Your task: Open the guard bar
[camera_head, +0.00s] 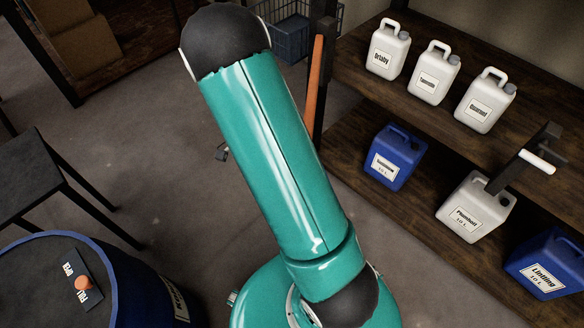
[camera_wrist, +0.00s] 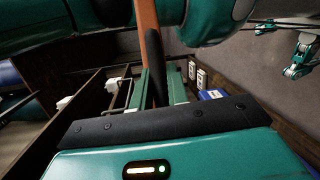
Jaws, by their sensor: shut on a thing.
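The guard bar (camera_wrist: 147,20) is an orange bar with a dark lower length in the wrist view. My gripper (camera_wrist: 158,95) has its two teal fingers on either side of this dark length, shut on it. The exact contact is partly hidden by my wrist housing. In the head view an orange bar (camera_head: 314,80), which looks like the same guard bar, stands steep and slightly tilted beside a dark shelf post. My gripper is not visible in the head view; my teal arm fills its middle.
A dark wooden shelf (camera_head: 365,110) at right holds several white jugs (camera_head: 432,72) and blue jugs (camera_head: 395,158). A white handle (camera_head: 537,161) on a dark bracket juts out there. A blue drum (camera_head: 135,285) stands at lower left, a dark table (camera_head: 35,180) behind it. Grey floor (camera_head: 180,130) lies open between.

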